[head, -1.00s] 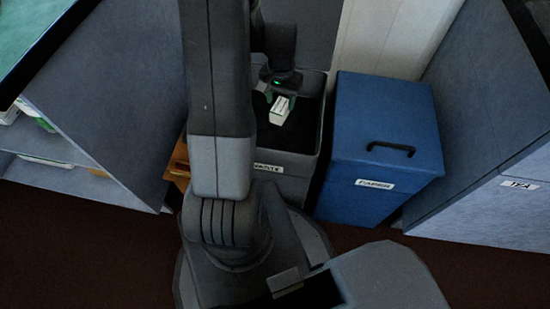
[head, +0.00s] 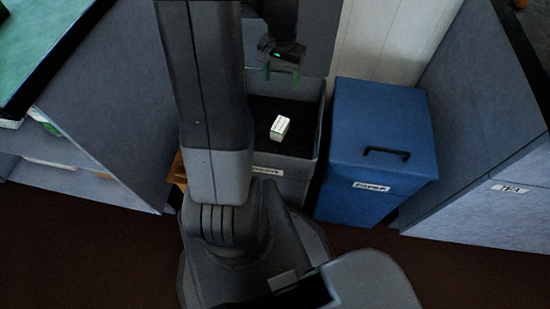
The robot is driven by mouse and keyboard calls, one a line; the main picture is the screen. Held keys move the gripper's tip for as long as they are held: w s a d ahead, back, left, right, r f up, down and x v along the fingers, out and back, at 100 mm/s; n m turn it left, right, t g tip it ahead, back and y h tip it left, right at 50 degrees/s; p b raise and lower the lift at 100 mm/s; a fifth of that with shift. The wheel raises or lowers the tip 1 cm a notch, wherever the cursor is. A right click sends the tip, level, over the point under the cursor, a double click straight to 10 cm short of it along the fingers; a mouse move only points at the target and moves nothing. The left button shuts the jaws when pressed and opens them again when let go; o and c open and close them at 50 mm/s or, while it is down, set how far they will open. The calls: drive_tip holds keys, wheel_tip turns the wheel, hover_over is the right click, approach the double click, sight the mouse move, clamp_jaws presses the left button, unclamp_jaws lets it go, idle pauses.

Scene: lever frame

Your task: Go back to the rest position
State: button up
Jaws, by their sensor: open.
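My gripper (head: 282,73) is open and empty. It hangs above the back part of a grey open bin (head: 313,120), pointing down. A small white box (head: 279,128) shows against the dark inside of the bin, apart from the gripper. The bin's front has a white label, partly hidden by my arm.
A blue bin (head: 381,135) with a black handle and a label reading "PAPER" stands right of the grey bin. A blue-grey cabinet (head: 460,170) is at the right. A blue-grey panel (head: 115,110) and a green-topped surface (head: 40,45) are at the left.

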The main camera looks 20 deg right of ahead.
drive_tip(key=shift+r, duration=1.05)
drive_tip(key=shift+f, duration=0.1)
wheel_tip(320, 180, down, 14)
drive_tip(key=b, duration=0.3)
drive_tip(key=shift+f+b, duration=0.1)
drive_tip(key=shift+b, duration=0.3)
drive_tip(key=shift+r+p, duration=1.6)
drive_tip(key=shift+r, duration=0.6)
drive_tip(key=shift+f, duration=0.1)
